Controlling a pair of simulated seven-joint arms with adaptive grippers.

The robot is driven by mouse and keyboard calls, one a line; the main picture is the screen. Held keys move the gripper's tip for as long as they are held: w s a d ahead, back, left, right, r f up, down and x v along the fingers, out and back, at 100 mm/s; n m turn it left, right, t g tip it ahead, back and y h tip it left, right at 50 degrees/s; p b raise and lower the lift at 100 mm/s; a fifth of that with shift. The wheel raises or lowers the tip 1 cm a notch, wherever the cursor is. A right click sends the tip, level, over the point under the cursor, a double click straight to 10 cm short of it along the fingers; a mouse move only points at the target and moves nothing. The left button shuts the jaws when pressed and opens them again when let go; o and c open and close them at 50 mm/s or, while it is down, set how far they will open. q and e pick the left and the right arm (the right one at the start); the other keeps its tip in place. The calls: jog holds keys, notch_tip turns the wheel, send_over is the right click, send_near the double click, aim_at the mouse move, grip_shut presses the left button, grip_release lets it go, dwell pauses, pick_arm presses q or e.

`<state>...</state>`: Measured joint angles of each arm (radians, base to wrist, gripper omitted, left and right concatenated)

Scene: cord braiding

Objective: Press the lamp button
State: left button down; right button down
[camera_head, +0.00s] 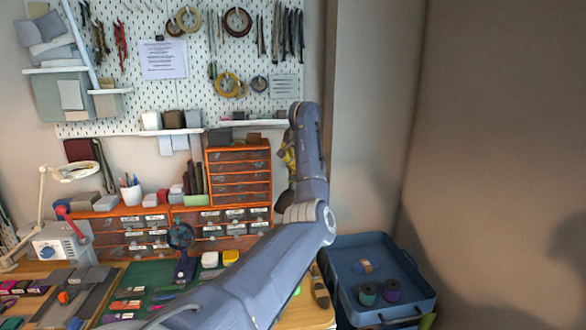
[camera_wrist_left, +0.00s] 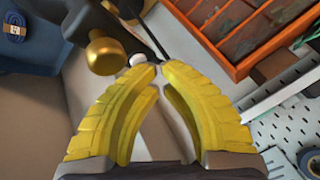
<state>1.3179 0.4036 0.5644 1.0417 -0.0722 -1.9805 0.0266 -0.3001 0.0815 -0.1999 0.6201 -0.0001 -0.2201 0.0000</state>
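My left gripper (camera_head: 287,156) is raised in front of the wall, right of the orange drawers, and is mostly hidden behind my own arm in the head view. In the left wrist view its yellow fingers (camera_wrist_left: 160,70) curve together, tips nearly meeting, with nothing seen between them. A brass-coloured rounded part (camera_wrist_left: 105,56) on a dark body and a small white round piece (camera_wrist_left: 137,60) lie just beyond the tips. I cannot tell whether either is the lamp button, or whether the tips touch the white piece. A white magnifier lamp (camera_head: 73,171) stands far left. My right gripper is not in view.
Orange drawer units (camera_head: 238,177) stand close left of the gripper; they also show in the left wrist view (camera_wrist_left: 240,35). A white pegboard (camera_head: 215,60) hangs behind. A blue tray (camera_head: 400,300) with cord spools lies low right. The wall at right is bare.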

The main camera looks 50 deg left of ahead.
pick_arm(q)
jog(key=shift+f, duration=0.1)
dwell(0.4)
jog(key=shift+r, duration=0.85)
jog(key=shift+r, duration=0.1)
jog(key=shift+r, duration=2.4)
